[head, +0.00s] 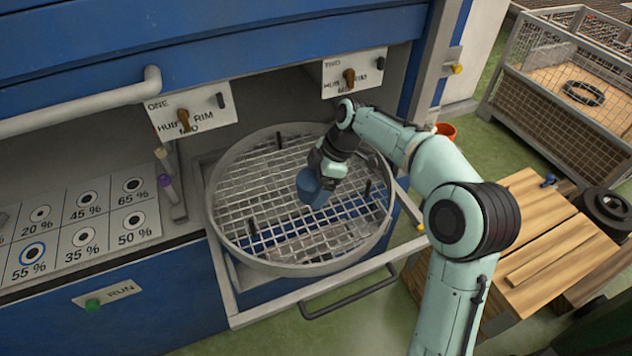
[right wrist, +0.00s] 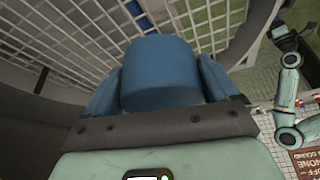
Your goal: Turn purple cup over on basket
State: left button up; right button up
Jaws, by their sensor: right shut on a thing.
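My right gripper (head: 325,165) is shut on a blue cup (head: 312,188) above the mesh of the round wire basket (head: 262,185). The cup looks blue, not purple. In the right wrist view the cup (right wrist: 160,75) sits between the two blue fingers, with its smooth rounded side showing. It appears tilted; its opening is not clear to me. I cannot tell whether it touches the mesh. My left gripper does not show in the head view. A teal arm with a dark end (right wrist: 288,40), apparently my left, shows small at the right of the wrist view.
The basket has a high grey rim (head: 310,268) and several short black posts. It sits on a pulled-out frame with a front handle (head: 345,292). A blue cabinet overhangs behind. A panel of percentage labels (head: 85,215) is left; wooden planks (head: 555,245) and a wire crate (head: 560,95) are right.

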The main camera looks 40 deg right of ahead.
jog(key=b, duration=0.5)
send_over(311, 216)
jog(key=d, duration=0.1)
jog(key=f, duration=0.7)
jog(key=shift+s+d+f, duration=0.1)
jog(key=shift+s+f, duration=0.15)
jog(key=shift+s, duration=0.15)
pick_arm(q)
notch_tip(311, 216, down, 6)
jog(key=b, duration=0.1)
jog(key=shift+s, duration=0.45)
pick_arm(e)
jog(key=shift+f, duration=0.85)
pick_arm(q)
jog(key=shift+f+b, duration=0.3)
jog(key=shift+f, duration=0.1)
pick_arm(e)
jog(key=shift+f, duration=0.45)
jog(key=o, duration=1)
pick_arm(q)
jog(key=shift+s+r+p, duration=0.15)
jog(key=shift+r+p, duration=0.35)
jog(key=shift+p, duration=0.1)
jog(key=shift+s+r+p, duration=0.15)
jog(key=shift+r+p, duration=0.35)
jog(key=shift+p, duration=0.1)
pick_arm(e)
jog(key=v, duration=1.3)
jog(key=shift+r, duration=0.2)
